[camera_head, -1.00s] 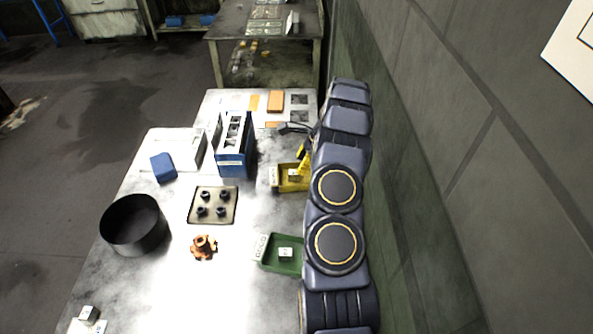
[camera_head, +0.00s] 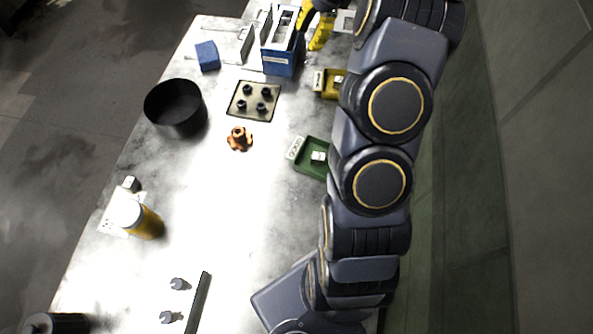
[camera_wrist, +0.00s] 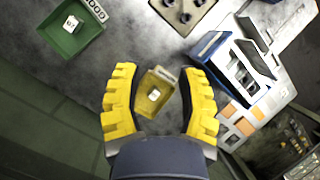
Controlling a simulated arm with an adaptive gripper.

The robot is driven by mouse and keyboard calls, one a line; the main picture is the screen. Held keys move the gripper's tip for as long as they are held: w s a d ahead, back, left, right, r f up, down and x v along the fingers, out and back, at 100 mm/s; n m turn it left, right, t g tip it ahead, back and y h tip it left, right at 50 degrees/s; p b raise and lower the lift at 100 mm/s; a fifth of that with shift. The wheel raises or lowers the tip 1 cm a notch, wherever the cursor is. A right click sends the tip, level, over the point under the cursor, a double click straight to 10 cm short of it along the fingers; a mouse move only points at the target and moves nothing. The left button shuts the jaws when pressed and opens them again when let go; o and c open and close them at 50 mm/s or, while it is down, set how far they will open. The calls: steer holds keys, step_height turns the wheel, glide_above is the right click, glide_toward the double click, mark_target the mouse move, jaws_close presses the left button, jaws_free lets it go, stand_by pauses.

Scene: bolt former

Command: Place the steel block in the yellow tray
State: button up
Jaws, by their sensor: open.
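The yellow tray (camera_head: 321,83) is on the bench right of centre, partly behind my arm. It also shows between my fingers in the wrist view (camera_wrist: 147,112). A small pale steel block (camera_wrist: 154,95) lies inside it, apart from my fingers. This block shows partly in the head view (camera_head: 340,79). My gripper (camera_wrist: 158,70) is open and empty above the tray, with its yellow fingers spread to either side of it in the wrist view. In the head view, my gripper (camera_head: 319,30) shows beyond the tray, beside the blue box.
A green tray (camera_head: 303,168) holds another small block (camera_head: 318,157). A similar block (camera_head: 130,183) sits at the left. The blue box (camera_head: 280,60) stands close to my gripper. A black bowl (camera_head: 176,112) and orange part (camera_head: 239,138) stand left. The bench's middle front is clear.

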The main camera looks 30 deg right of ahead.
steer(key=s+a+r+n+g+h, duration=0.1)
steer(key=s+a+r+n, duration=0.35)
steer(key=a, duration=0.35)
steer(key=s+a+r+n+g, duration=0.1)
steer(key=s+a+r+n, duration=0.35)
steer(key=a, duration=0.45)
steer(key=s+a+n+h, duration=0.1)
steer(key=s+n, duration=0.4)
steer(key=s, duration=0.5)
steer(key=s+a+n+g+h, duration=0.1)
steer(key=s+a+n, duration=0.3)
steer(key=s, duration=0.5)
steer(key=shift+s+a+f+n+g+h, duration=0.15)
steer(key=shift+s+f+n+g+h, duration=0.2)
steer(key=shift+n+h, duration=0.35)
